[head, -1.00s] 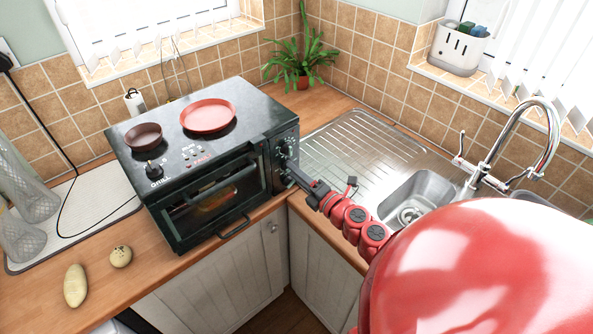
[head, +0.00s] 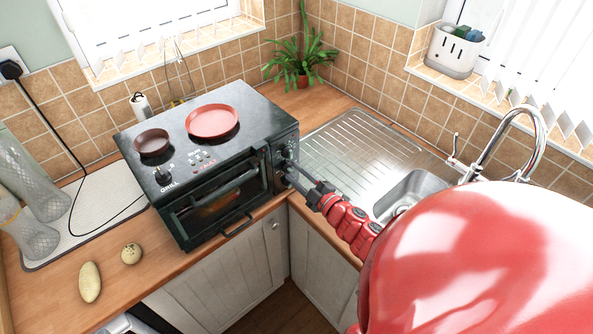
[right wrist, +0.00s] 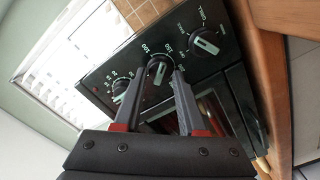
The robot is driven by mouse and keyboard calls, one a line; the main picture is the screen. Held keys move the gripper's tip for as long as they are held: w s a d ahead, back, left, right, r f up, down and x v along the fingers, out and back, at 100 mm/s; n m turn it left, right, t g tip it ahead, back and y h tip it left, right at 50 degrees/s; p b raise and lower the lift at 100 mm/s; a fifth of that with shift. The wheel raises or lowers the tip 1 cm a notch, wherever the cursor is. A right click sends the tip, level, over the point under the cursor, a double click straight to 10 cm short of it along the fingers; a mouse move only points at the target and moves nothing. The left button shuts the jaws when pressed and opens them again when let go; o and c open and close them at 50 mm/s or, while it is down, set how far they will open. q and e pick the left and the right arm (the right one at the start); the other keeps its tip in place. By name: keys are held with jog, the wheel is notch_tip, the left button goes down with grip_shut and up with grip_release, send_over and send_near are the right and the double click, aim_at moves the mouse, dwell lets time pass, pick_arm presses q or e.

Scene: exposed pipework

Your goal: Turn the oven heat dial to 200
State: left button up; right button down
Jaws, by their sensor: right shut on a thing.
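The oven (head: 215,150) is a dark tabletop oven on the wooden counter, with its dial panel on the right of its front. In the right wrist view the heat dial (right wrist: 158,70) is the middle of three round dials, with 100 and 150 readable beside it. My right gripper (right wrist: 163,76) has one finger on each side of this dial and is shut on it. In the head view my right gripper (head: 289,163) reaches the panel from the right. The dial's exact setting is hard to read. My left gripper is not in view.
Another dial (right wrist: 204,41) sits by the GRILL marking, and a third (right wrist: 121,88) on the other side. A red plate (head: 212,121) and a brown bowl (head: 152,142) are on the oven top. The sink (head: 412,190) is to the right.

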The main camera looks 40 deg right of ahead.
jog(key=m+p, duration=0.2)
jog(key=m, duration=0.1)
jog(key=shift+m, duration=0.4)
jog(key=m+p, duration=0.1)
jog(key=m, duration=0.2)
jog(key=shift+m, duration=0.3)
jog(key=shift+m+p, duration=0.45)
jog(key=shift+m, duration=0.75)
jog(key=shift+f+m, duration=0.1)
jog(key=shift+m, duration=1.6)
jog(key=shift+c, duration=2.4)
grip_release()
